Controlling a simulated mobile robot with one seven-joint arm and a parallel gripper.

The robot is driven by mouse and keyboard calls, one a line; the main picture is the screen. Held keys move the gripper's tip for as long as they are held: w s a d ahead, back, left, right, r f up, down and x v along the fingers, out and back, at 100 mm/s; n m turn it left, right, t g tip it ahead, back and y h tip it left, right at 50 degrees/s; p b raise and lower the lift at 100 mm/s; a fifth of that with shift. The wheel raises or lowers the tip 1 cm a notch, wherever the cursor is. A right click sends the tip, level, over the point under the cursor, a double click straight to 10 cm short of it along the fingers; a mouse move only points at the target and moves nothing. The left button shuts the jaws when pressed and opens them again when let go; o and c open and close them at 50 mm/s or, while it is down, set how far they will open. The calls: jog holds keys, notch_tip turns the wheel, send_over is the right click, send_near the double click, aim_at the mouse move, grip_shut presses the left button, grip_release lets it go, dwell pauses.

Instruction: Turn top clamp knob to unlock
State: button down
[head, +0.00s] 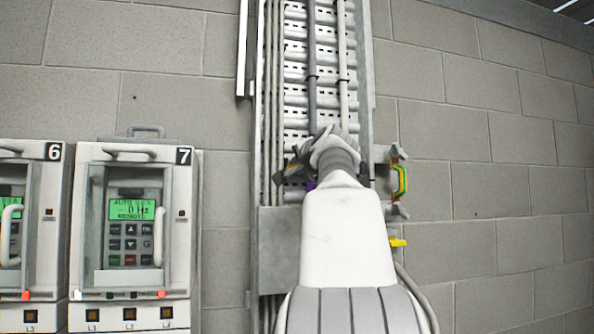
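My arm reaches up from the bottom centre to the cable tray, and its white and grey links cover the middle of the tray. My gripper (325,146) is at the far end of the arm, in front of the tray, mostly hidden by my wrist; I cannot see its fingertips clearly. A small grey fitting (381,153), possibly the top clamp, sticks out at the tray's right side. A similar grey fitting (399,212) sits lower, and a green and yellow strap (401,178) runs between them. I cannot tell which part is the knob. A dark piece (290,172) shows left of my wrist.
The perforated metal cable tray (296,60) runs up the block wall (460,110) with cables on it. A grey box (278,240) is at its lower left. Drive 7 (134,225) and drive 6 (30,225) stand at left. A yellow tab (398,242) sticks out at right.

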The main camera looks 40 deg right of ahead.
jog(key=n+b, duration=0.2)
jog(key=n, duration=1)
jog(key=shift+n+b, duration=0.3)
jog(key=shift+b, duration=0.05)
dwell(0.4)
jog(key=c, duration=0.9)
grip_release()
jog(key=shift+o, duration=0.2)
jog(key=b+v, duration=0.5)
jog(key=v, duration=1.2)
jog(key=shift+s, duration=0.2)
